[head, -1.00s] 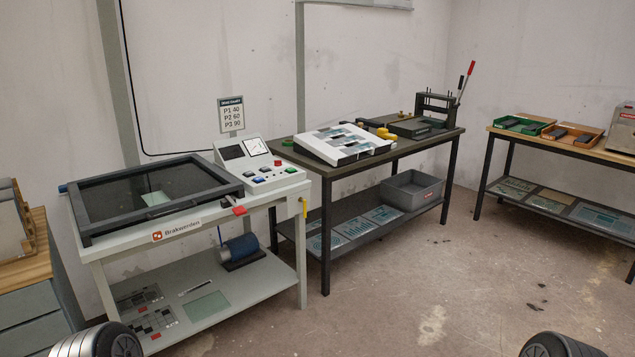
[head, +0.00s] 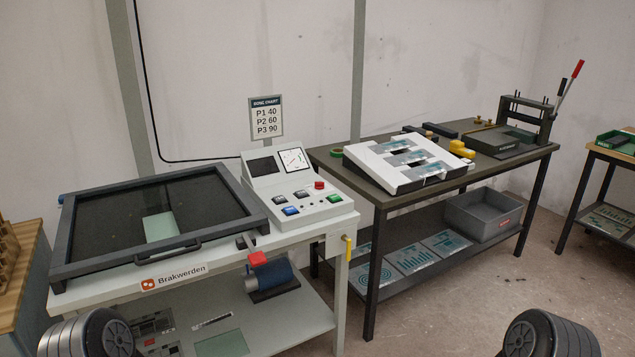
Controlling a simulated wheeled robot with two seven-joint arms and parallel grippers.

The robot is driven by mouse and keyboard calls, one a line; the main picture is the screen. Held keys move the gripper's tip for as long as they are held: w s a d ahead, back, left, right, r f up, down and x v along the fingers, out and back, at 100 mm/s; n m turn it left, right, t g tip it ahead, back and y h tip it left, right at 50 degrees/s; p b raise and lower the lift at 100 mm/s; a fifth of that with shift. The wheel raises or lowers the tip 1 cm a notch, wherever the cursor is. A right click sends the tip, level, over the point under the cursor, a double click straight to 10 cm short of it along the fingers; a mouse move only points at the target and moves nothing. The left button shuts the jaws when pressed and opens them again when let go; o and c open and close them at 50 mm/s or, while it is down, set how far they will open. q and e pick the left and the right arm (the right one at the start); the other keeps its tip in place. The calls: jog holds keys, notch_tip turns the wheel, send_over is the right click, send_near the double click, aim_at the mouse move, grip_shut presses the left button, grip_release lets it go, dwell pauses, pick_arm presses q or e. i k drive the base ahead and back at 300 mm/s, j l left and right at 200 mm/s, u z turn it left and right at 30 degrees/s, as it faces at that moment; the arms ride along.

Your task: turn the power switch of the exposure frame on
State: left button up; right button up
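The exposure frame (head: 155,218) stands on a pale bench at the left, its dark glass lid down with a pale green plate showing under the glass. Its control panel (head: 265,205) is at the right end, with a dark display, a dial gauge (head: 292,159), a red knob (head: 319,185), and blue, green and dark switches. A red handle (head: 257,258) sticks out at the front edge, and a yellow lever (head: 347,245) is on the right side. I cannot tell which control is the power switch or how it is set. Neither gripper is in view; only my dark arm parts show at the bottom.
A dark table (head: 480,165) with a white slanted board (head: 405,163) and a lever press (head: 520,125) stands to the right. A grey bin (head: 482,218) is on its lower shelf. A wooden-topped cabinet (head: 20,265) is at the left edge. Floor is clear at lower right.

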aim_at(319, 185)
jog(key=i+l+u, duration=0.15)
jog(key=i+l, duration=0.4)
jog(key=i+l+u, duration=0.15)
jog(key=i+l, duration=0.45)
jog(key=i+l+u, duration=0.15)
jog(key=i+l, duration=0.35)
jog(key=l, duration=0.15)
